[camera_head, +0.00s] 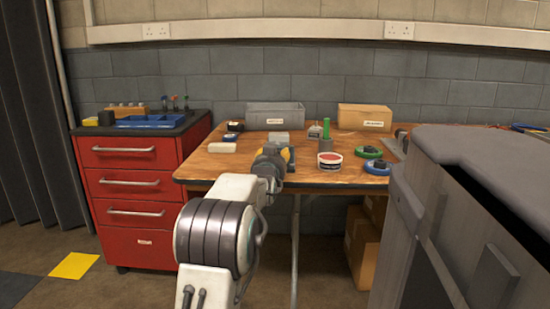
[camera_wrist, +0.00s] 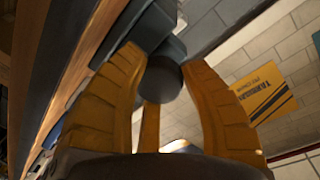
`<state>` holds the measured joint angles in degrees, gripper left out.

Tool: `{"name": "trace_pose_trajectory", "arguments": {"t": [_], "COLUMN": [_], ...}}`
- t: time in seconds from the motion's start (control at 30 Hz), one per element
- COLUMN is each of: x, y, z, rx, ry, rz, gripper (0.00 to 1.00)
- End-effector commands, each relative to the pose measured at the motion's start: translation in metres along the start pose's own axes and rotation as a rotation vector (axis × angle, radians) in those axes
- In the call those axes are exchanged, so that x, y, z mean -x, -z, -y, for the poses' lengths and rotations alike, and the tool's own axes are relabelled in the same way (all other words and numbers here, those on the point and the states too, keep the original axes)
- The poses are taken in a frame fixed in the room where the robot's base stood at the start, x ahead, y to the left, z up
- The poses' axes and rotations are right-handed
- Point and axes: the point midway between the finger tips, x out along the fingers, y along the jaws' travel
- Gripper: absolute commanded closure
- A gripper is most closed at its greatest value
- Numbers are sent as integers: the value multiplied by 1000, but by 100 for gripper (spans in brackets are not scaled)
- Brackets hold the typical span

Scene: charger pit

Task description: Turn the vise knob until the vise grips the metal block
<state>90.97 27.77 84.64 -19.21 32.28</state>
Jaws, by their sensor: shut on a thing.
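In the wrist view, a dark round knob (camera_wrist: 166,82) sits between the orange fingers of my gripper (camera_wrist: 168,68), which are closed on it. Dark grey vise parts (camera_wrist: 150,24) rise just beyond the knob. In the head view, my gripper (camera_head: 279,153) is at the front of the wooden bench, and my wrist hides the knob and most of the vise. A light grey blocky thing (camera_head: 279,137) shows just behind my gripper; I cannot tell whether it is the metal block. The gap between the vise jaws is not visible.
The wooden bench (camera_head: 228,165) holds a grey bin (camera_head: 275,117), a cardboard box (camera_head: 364,118), a red-labelled tub (camera_head: 329,162) and coiled straps (camera_head: 376,167). A red drawer cabinet (camera_head: 130,185) stands left. A large grey body (camera_head: 480,150) blocks the right side.

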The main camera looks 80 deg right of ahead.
Motion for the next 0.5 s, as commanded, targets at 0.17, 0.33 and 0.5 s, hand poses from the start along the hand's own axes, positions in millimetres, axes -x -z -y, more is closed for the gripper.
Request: {"name": "trace_pose_trajectory", "arguments": {"t": [0.17,0.33,0.5], "x": [0,0,0], "y": [3,3,3], "z": [2,2,2], "rx": [-64,-94,-103], "ry": [2,1,1], "rz": [-3,-1,-1], "gripper": [92,92,92]}}
